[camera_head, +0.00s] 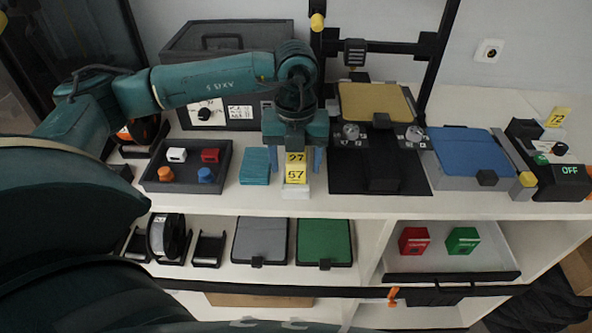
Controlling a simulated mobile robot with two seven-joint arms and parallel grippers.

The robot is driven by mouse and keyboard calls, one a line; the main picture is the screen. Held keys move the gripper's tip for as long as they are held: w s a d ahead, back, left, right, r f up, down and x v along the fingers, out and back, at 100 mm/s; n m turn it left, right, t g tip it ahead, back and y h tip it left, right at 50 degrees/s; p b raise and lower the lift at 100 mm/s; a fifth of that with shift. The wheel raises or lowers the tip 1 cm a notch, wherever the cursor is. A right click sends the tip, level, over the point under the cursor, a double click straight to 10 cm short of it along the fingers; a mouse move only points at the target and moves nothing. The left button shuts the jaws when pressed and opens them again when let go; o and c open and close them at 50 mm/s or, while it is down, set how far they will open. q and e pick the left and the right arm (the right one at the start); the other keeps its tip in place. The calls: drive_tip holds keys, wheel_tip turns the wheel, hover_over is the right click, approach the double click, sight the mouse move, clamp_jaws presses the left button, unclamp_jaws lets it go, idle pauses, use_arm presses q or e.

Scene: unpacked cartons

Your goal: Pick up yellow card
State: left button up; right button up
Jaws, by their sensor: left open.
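Two yellow cards stand one behind the other near the shelf's front edge: the front one (296,176) reads 57, and the one behind (296,157) seems to read 27. They rest in a small white holder (296,194). My left gripper (294,168) points down over them, open, with one blue finger on either side of the cards. I cannot tell whether the fingers touch them. Another yellow card (558,117), reading 72, stands at the far right on a dark device. My right gripper is not in view.
A teal stack (255,166) is just left of the cards, beside a dark tray (186,184) with small red, white, blue and orange parts. A black fixture (378,182) with a gold plate (375,103) stands right. A blue plate (467,150) lies farther right.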

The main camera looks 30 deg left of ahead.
sight(296, 176)
use_arm(q)
drive_tip(key=shift+f, duration=1.35)
drive_tip(key=shift+c, duration=0.4)
drive_tip(key=c, duration=1.1)
